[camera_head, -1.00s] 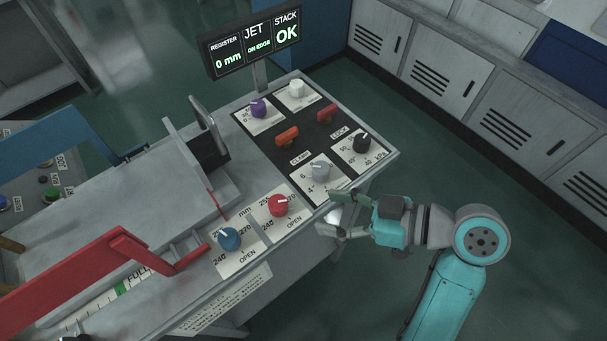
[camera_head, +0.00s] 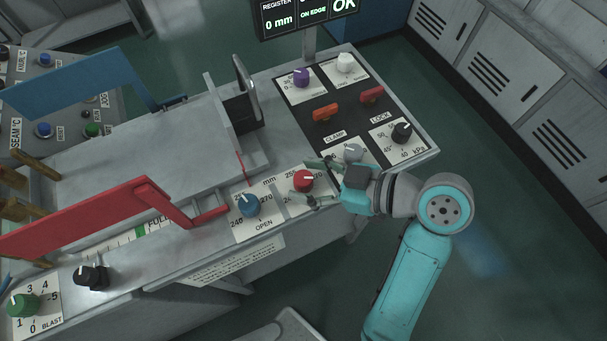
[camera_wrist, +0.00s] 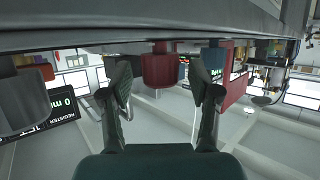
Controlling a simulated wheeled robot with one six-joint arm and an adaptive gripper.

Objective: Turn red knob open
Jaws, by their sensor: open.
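The red knob (camera_head: 303,181) sits on a white dial plate marked 250 and 270 on the grey console's front part, with a light pointer line on top. My gripper (camera_head: 316,181) is open in the head view, its two fingers reaching left toward the knob, one on the far side and one on the near side. In the wrist view, which looks upside down, the red knob (camera_wrist: 160,68) stands between the fingertips of my gripper (camera_wrist: 160,85). I see gaps on both sides, so the fingers do not appear to touch it. The knob's plate is partly hidden by my gripper.
A grey knob (camera_head: 352,153) stands behind my gripper. A red lever (camera_head: 189,215) and a black knob (camera_head: 401,132) are farther off. The floor right of the console is free.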

